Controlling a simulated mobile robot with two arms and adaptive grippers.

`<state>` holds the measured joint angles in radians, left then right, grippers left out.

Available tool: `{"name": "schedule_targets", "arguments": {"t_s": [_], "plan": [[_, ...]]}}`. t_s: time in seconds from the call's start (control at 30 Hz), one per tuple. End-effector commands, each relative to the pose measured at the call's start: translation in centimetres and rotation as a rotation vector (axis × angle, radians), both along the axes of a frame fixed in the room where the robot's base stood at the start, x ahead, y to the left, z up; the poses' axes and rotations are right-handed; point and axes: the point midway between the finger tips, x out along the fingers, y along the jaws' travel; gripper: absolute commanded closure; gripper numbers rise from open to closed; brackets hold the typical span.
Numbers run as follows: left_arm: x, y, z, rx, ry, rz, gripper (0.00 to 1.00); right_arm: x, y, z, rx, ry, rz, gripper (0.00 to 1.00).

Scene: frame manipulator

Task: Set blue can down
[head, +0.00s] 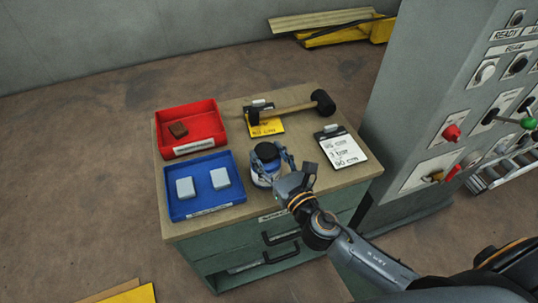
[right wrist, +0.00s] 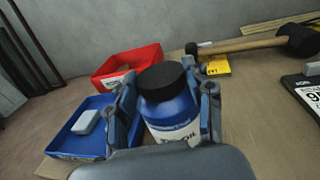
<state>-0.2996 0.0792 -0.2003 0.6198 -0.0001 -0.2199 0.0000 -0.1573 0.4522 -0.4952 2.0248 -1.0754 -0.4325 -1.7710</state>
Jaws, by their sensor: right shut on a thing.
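The blue can (head: 265,166) has a black lid and a white label, and stands upright at the middle of the cabinet top, right of the blue tray. My right gripper (head: 271,162) is shut on it, one finger on each side. In the right wrist view the can (right wrist: 167,105) sits between the fingers of the gripper (right wrist: 165,110). The can's base is hidden there, so I cannot tell for sure whether it touches the top. My left gripper is not in view.
A blue tray (head: 203,208) holds two pale blocks. A red tray (head: 190,149) behind it holds a brown block. A mallet (head: 291,107), a yellow card (head: 266,128) and a clipboard (head: 341,149) lie on the wooden top (head: 310,190). A control panel (head: 440,110) stands at right.

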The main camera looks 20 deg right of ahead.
Motion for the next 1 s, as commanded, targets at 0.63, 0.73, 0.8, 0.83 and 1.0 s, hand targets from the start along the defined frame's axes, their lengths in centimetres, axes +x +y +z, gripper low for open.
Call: {"name": "schedule_targets", "arguments": {"t_s": [0.63,0.73,0.8,0.83,1.0], "plan": [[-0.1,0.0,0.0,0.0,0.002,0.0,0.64,0.0,0.0,0.0,0.0,0.0,0.0,0.26],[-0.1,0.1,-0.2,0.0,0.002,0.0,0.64,-0.6,-0.1,-0.2,0.0,0.002,0.0,0.26],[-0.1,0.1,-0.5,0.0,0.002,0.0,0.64,-1.6,-0.3,-0.3,-0.001,0.003,0.0,0.26],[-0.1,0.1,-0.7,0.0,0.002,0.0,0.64,-2.2,-0.4,-0.3,-0.002,0.004,0.0,0.26],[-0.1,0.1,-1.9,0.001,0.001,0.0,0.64,-5.9,-1.1,-0.5,0.0,0.005,0.001,0.26]]}}
